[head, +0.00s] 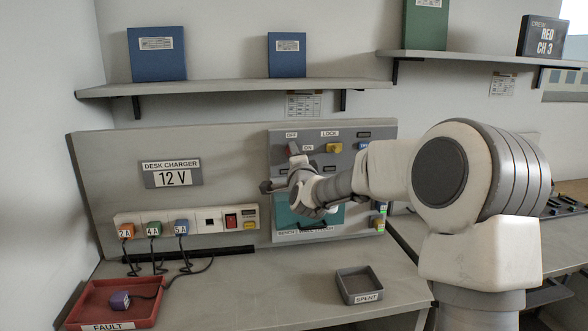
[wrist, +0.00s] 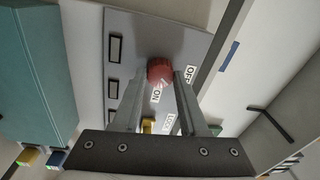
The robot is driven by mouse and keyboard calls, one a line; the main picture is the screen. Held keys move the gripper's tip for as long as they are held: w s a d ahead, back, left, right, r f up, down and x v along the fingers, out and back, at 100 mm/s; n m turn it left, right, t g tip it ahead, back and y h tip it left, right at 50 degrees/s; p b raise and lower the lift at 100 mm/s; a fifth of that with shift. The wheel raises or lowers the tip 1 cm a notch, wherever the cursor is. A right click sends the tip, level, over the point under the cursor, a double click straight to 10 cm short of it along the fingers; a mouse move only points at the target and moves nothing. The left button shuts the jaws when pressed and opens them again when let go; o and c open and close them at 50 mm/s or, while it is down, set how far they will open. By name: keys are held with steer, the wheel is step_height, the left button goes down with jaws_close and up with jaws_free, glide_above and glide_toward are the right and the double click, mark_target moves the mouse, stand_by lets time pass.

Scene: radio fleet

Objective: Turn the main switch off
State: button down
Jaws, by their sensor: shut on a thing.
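The main switch is a red knob on the grey panel, between the OFF and ON labels; it shows in the wrist view (wrist: 160,70) and, partly hidden, in the head view (head: 293,148). My gripper (head: 288,165) is at the panel. In the wrist view the two fingers of my gripper (wrist: 159,78) stand on either side of the red knob, shut on it. The ON label (wrist: 156,96) is beside the knob, and the OFF label (wrist: 189,72) is to its right. Which label the knob points to I cannot tell.
A yellow knob (head: 334,148) by LOCK sits right of the switch. A teal box (head: 285,215) is below it. A charger strip (head: 210,232) with plugs is at left. The red FAULT tray (head: 90,300) holds a purple plug. The SPENT tray (head: 359,284) is empty.

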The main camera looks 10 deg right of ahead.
steer(key=shift+n+y+b, duration=0.5)
steer(key=shift+n+b, duration=2.35)
steer(key=shift+n, duration=0.95)
steer(key=shift+r, duration=0.1)
steer(key=shift+c, duration=2.2)
jaws_free()
steer(key=shift+s, duration=0.1)
steer(key=s+f+p, duration=0.1)
steer(key=s, duration=1.6)
steer(key=shift+f, duration=0.2)
